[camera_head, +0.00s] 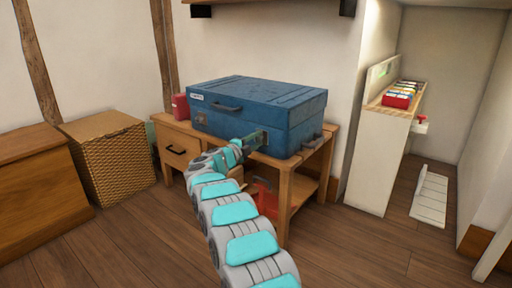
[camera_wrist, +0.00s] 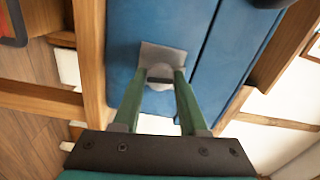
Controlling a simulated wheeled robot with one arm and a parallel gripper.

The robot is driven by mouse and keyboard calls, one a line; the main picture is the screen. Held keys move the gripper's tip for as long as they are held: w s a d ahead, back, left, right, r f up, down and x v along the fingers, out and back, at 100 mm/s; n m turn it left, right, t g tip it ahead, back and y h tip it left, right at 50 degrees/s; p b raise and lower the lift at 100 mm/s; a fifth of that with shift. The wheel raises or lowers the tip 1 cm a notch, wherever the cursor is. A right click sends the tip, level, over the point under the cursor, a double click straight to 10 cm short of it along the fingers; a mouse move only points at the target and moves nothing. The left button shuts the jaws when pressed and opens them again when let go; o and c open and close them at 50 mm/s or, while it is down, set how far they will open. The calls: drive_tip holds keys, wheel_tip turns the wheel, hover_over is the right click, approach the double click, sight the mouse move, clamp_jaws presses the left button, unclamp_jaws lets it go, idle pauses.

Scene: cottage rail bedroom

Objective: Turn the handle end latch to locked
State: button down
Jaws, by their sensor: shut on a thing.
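A blue case (camera_head: 260,97) lies closed on a wooden table. A latch with a grey metal plate (camera_wrist: 158,52) is on the case's side, and its plate also shows in the head view (camera_head: 263,136). My gripper (camera_wrist: 163,78) has its two green fingers on either side of the latch's small knob, shut on it. In the head view my gripper (camera_head: 250,143) reaches the case's front side near the right corner. The fingers partly hide the knob, and I cannot tell its exact angle. Dark handles show on the front (camera_head: 228,107) and right end (camera_head: 312,141).
The wooden table (camera_head: 295,182) has a drawer at left and a lower shelf with a red object (camera_head: 266,196). A red box (camera_head: 180,106) stands beside the case. A wicker basket (camera_head: 107,163) is left, a white shelf unit (camera_head: 378,160) right. Wooden floor lies open in front.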

drive_tip(key=shift+f+m+b, duration=0.1)
drive_tip(key=shift+m+b, duration=0.35)
drive_tip(key=shift+m, duration=0.15)
drive_tip(key=shift+c, duration=2.4)
unclamp_jaws()
drive_tip(key=shift+s, duration=0.1)
drive_tip(key=v, duration=0.7)
drive_tip(key=shift+s+a, duration=0.25)
